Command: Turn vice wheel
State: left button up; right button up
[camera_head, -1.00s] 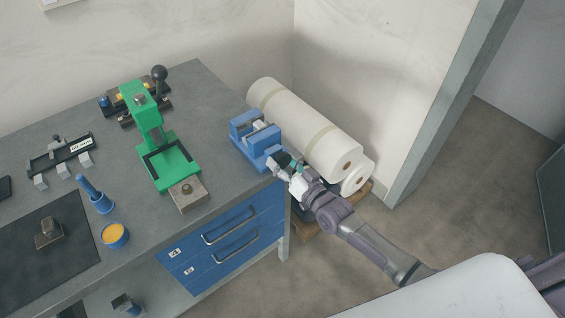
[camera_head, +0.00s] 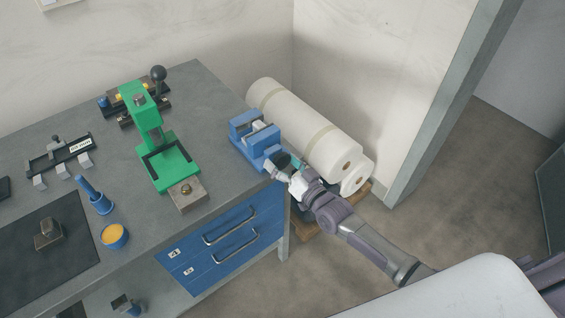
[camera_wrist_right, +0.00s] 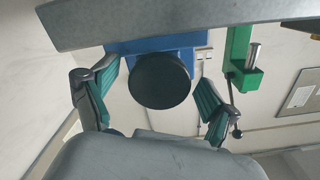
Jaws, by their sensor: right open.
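The blue vice (camera_head: 254,140) sits at the right end of the grey workbench. Its dark round wheel (camera_head: 283,160) faces my right arm at the bench edge. My right gripper (camera_head: 287,168) is at the wheel in the head view, partly covering it. In the right wrist view the black wheel (camera_wrist_right: 160,80) lies between the two open green-padded fingers of the right gripper (camera_wrist_right: 155,95). A gap shows on both sides of the wheel, so the fingers appear not to press on it. My left gripper is not in view.
A green press (camera_head: 165,160) stands left of the vice on the workbench (camera_head: 215,100). White rolls (camera_head: 310,125) lie close behind the vice and right arm. Blue drawers (camera_head: 225,240) with handles are below the bench top. A yellow-topped pot (camera_head: 114,236) stands farther left.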

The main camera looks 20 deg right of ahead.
jog(key=shift+s, duration=0.1)
jog(key=v, duration=1.2)
jog(key=s+d+f+g+h, duration=0.1)
jog(key=s+d+f+g, duration=0.15)
jog(key=f, duration=0.65)
jog(key=s+d+f+g+h, duration=0.1)
jog(key=s+f+g+h, duration=0.15)
jog(key=f, duration=0.55)
jog(key=s+d+f+g+h, duration=0.1)
jog(key=s+f, duration=0.3)
jog(key=f, duration=0.5)
jog(key=s+f+n+g, duration=0.1)
jog(key=s+f+g, duration=0.2)
jog(key=s+f, duration=0.3)
jog(key=s+a+f+n+g+h, duration=0.1)
jog(key=s+f+g, duration=0.2)
jog(key=s, duration=1.1)
jog(key=s+a+f+n+g, duration=0.1)
jog(key=s+f+g, duration=0.3)
jog(key=s+f, duration=0.5)
jog(key=shift+s+a+f+h, duration=0.15)
jog(key=shift+s+f+h, duration=0.2)
jog(key=shift+s, duration=0.2)
